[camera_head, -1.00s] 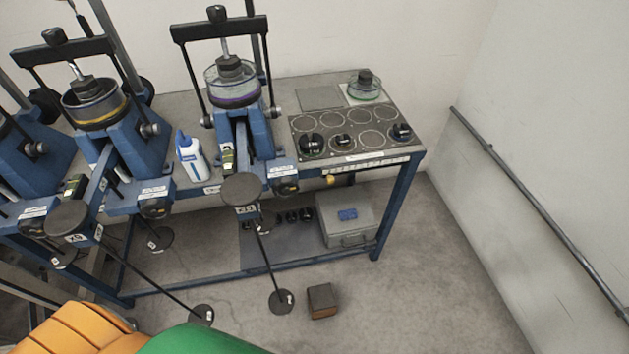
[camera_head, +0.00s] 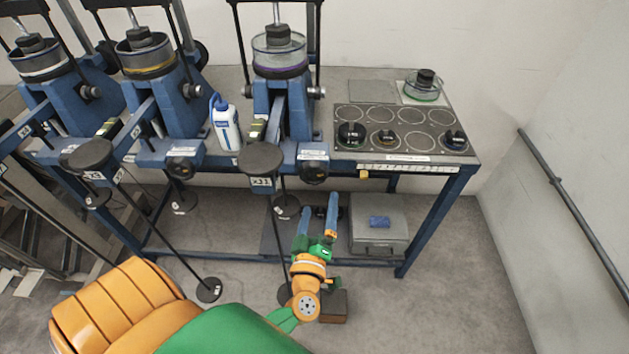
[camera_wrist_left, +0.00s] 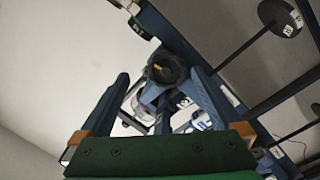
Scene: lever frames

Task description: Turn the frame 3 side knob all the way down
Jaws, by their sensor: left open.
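Lever frames stand in a row on the blue bench. The rightmost, with a purple-ringed cell (camera_head: 280,58), has a round black side knob (camera_head: 313,170) at its front right; I take this as frame 3, though the labels are too small to read. My left gripper (camera_head: 318,214) is open and empty, its two blue fingers pointing up toward the bench, below that knob in the picture. In the left wrist view a dark round knob (camera_wrist_left: 167,68) with a small yellow mark shows between the open fingers (camera_wrist_left: 160,74), apart from them.
Round black weight hangers (camera_head: 262,160) stick out in front of the bench. A white-blue bottle (camera_head: 226,125) stands left of the rightmost frame. A plate with dark weights (camera_head: 402,116) lies to the right. A grey case (camera_head: 379,232) sits on the lower shelf. Floor at right is clear.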

